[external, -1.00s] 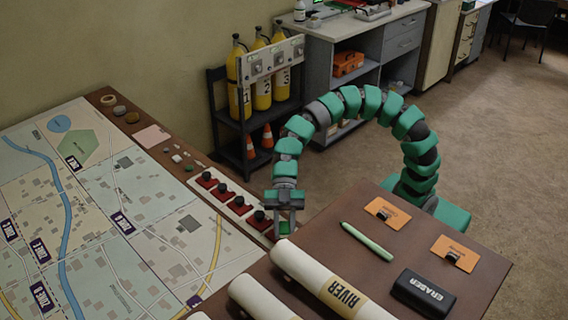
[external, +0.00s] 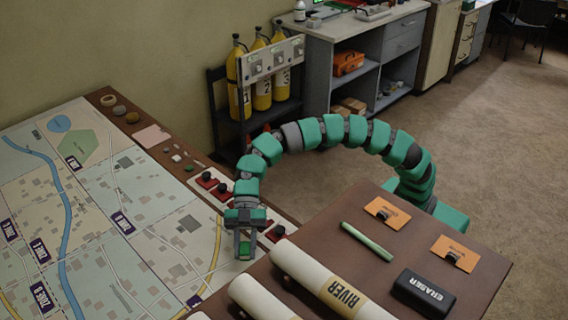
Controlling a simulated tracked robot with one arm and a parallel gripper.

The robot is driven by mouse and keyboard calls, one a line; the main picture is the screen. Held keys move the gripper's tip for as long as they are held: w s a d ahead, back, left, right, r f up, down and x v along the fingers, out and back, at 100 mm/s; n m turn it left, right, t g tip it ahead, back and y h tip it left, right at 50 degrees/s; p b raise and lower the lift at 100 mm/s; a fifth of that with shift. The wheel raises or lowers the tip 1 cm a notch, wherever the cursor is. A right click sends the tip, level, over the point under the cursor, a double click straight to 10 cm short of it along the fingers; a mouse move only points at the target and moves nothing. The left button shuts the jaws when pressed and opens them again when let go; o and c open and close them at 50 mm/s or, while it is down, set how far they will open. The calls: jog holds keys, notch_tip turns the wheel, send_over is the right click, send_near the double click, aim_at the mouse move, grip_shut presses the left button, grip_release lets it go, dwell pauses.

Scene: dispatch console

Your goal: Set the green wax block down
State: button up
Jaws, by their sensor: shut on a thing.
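My gripper points down and is shut on the block. It is over the map table (external: 215,285), near the lower right part of the map and left of the rolled sheets. I cannot tell whether the block touches the surface or hangs just above it.
Red bases with black knobs (external: 222,188) line the map's right edge, partly behind my arm. A rolled sheet marked RIVER (external: 335,290), a green marker (external: 367,241), an eraser (external: 423,293) and orange cards (external: 387,212) lie on the brown tabletop at right.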

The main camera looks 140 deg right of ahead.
aim_at(235, 272)
jog(key=shift+w+d+f, duration=0.1)
jog(key=shift+w+d, duration=0.1)
jog(key=shift+w, duration=0.8)
jog(key=shift+w+d+f, duration=0.1)
jog(key=shift+w+d, duration=0.1)
jog(key=shift+w, duration=0.75)
jog(key=shift+f+b, duration=0.9)
jog(key=shift+f, duration=0.9)
